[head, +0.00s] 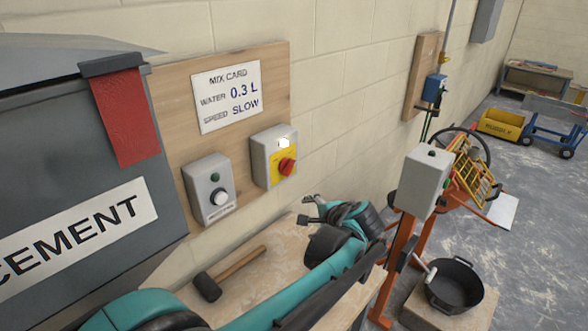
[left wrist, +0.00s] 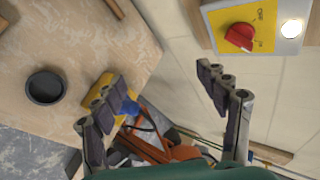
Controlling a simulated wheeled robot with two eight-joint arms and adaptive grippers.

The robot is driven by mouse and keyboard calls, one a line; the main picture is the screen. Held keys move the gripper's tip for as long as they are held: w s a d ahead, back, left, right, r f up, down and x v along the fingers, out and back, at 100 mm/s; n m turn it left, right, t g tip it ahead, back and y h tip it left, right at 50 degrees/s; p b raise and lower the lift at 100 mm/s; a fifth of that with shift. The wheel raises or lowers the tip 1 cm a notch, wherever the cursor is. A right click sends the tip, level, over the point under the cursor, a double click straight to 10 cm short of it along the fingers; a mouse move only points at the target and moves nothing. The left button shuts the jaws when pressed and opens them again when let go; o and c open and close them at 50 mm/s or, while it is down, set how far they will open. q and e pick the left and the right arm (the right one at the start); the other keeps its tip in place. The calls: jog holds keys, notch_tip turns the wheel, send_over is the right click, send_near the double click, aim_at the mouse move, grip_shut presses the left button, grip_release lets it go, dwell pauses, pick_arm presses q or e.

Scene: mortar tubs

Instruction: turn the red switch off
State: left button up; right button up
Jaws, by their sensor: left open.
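The red switch (head: 287,166) is a rotary knob on a yellow plate of a grey box (head: 262,160), mounted on a wooden wall board. A white lamp (head: 284,142) above the knob looks lit. In the left wrist view the red switch (left wrist: 238,36) is at the upper right, with OFF and ON marks on the yellow plate and the bright lamp (left wrist: 292,28) beside it. My left gripper (head: 304,209) is open and empty, below and slightly right of the switch, apart from it. Its spread fingers (left wrist: 160,75) also show in the left wrist view. My right gripper is not seen.
A mallet (head: 228,275) lies on the bench (head: 265,290) below. A cement bin (head: 90,180) fills the left side. An orange-framed machine (head: 425,190) and black tub (head: 456,287) stand right.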

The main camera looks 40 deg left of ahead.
pick_arm(q)
jog(key=w+a+r+m+y, duration=0.1)
jog(key=w+a+r+y, duration=0.15)
jog(key=w+a, duration=0.25)
jog(key=m+g+y, duration=0.3)
jog(key=y, duration=0.3)
send_near(292, 169)
jog(key=a, duration=0.5)
jog(key=a+b, duration=0.1)
jog(key=a, duration=0.2)
jog(key=a+b, duration=0.1)
jog(key=a, duration=0.1)
jog(key=shift+w+a, duration=0.25)
jog(key=shift+w, duration=0.1)
jog(key=c, duration=1.2)
